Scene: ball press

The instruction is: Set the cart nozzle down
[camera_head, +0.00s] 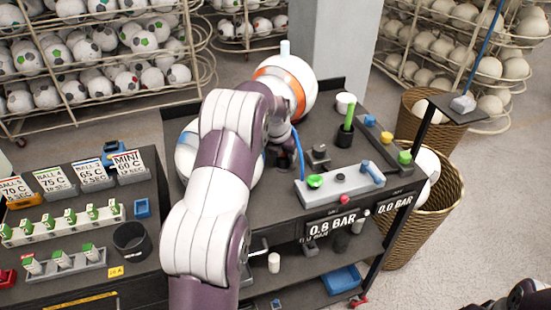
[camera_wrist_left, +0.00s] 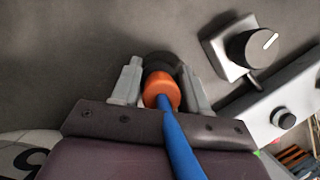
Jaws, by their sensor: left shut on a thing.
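The cart nozzle (camera_wrist_left: 162,90), an orange collar with a dark end, sits between the two grey fingers of my left gripper (camera_wrist_left: 161,78) in the left wrist view. The gripper is shut on it. The blue hose (camera_wrist_left: 181,145) runs from the nozzle towards the bottom of that view. Whether the nozzle touches a surface cannot be told. My right gripper does not show clearly.
A knob block (camera_head: 319,156) and a grey control panel (camera_head: 341,184) stand right of the hose. An orange-banded ball (camera_head: 305,88) is behind my arm, with another ball partly hidden at left. A green-handled cup (camera_head: 345,134) stands farther back. A side table with labels is at left.

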